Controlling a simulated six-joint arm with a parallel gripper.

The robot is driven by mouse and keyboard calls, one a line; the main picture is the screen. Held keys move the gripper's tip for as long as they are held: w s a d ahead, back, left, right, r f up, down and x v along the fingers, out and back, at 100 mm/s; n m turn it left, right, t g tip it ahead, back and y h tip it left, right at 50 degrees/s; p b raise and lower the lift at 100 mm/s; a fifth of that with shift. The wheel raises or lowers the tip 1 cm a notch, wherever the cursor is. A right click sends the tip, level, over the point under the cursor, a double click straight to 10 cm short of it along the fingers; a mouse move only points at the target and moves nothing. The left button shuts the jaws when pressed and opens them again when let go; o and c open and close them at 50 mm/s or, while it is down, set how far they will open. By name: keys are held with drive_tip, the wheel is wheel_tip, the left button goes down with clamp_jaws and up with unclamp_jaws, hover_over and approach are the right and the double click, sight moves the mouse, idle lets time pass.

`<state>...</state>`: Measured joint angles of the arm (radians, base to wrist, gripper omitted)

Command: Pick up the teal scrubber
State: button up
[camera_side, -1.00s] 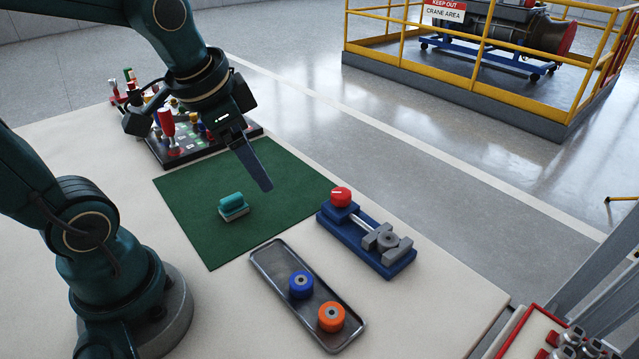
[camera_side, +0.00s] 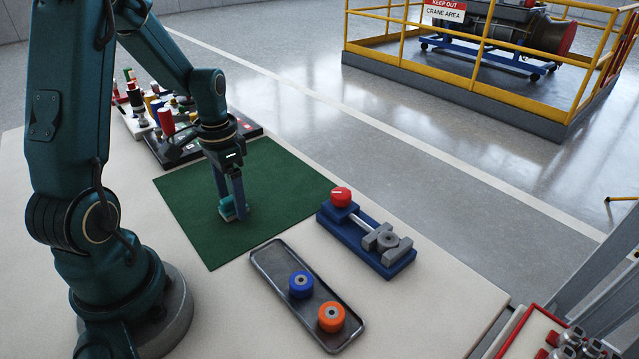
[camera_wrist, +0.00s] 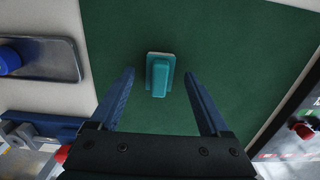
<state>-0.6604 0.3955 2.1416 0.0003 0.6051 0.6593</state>
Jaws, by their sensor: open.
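The teal scrubber (camera_wrist: 160,76) has a teal grip on a pale base and lies on the green mat (camera_wrist: 236,45). In the side view the scrubber (camera_side: 227,207) is partly hidden behind my gripper's fingers. My gripper (camera_side: 232,208) points down over the mat (camera_side: 280,185), right at the scrubber. In the wrist view my gripper (camera_wrist: 161,88) is open, with one blue finger on each side of the scrubber and a gap to both. The fingers do not appear to touch it.
A metal tray (camera_side: 322,309) holds a blue roller (camera_side: 301,285) and an orange roller (camera_side: 331,316). A blue vise-like fixture (camera_side: 368,240) with a red knob stands right of the mat. A dark board with several coloured parts (camera_side: 165,140) stands behind my gripper. The mat around the scrubber is clear.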

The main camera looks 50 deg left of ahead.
drive_tip(key=shift+f, duration=0.45)
clamp_jaws()
